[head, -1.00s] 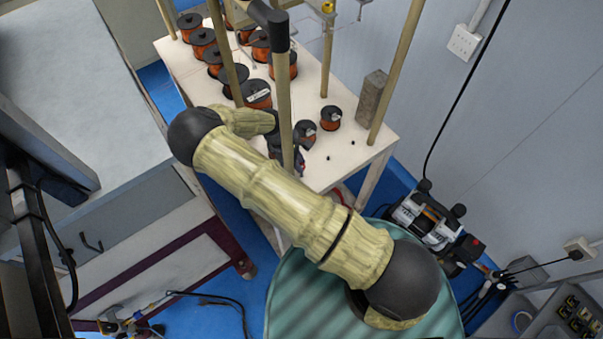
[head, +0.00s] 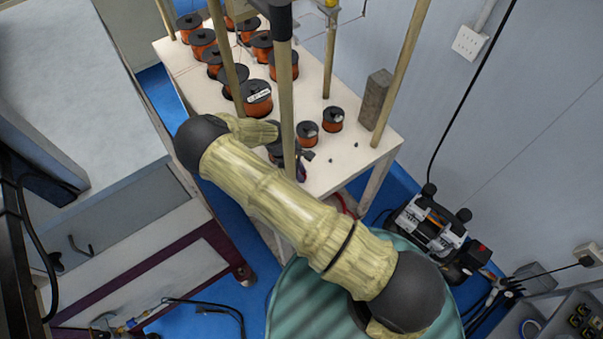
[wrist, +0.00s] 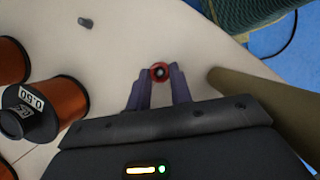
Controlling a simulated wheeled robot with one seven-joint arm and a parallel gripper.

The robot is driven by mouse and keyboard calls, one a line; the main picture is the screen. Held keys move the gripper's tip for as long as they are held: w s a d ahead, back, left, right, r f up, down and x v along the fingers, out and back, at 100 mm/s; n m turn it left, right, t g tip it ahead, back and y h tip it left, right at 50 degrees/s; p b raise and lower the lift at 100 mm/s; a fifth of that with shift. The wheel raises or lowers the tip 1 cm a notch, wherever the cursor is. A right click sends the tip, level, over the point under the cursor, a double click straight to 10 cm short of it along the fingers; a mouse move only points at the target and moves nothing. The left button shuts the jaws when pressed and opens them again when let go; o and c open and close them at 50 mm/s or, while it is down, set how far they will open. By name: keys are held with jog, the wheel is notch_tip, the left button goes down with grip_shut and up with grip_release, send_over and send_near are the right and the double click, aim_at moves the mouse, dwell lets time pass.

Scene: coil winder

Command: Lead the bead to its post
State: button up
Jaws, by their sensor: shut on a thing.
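A small red round bead (wrist: 160,72) with a dark centre shows between the fingertips in the wrist view. My gripper (wrist: 162,82) is shut on it with its two purple fingers, over the white tabletop. I cannot tell whether the bead is clear of the surface or around something. A short grey post (wrist: 85,22) stands apart, up and left of the bead. In the head view, two small dark posts, one nearer (head: 331,161) and one farther (head: 356,145), stand on the tabletop right of my gripper, which my arm and a pole partly hide.
Copper wire spools (head: 257,98) crowd the table's (head: 349,178) left and back. Two smaller spools (head: 333,119) stand near the posts. Tall wooden poles (head: 398,75) rise around the table, one beside my gripper (wrist: 250,88). A grey-brown block (head: 376,100) stands at the right edge.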

jog(key=shift+f, duration=0.15)
jog(key=o, duration=0.9)
jog(key=shift+f+b, duration=0.1)
jog(key=shift+b, duration=0.25)
jog(key=b+v, duration=0.2)
jog(key=v, duration=1.5)
jog(key=shift+a+r, duration=0.1)
jog(key=shift+r, duration=0.2)
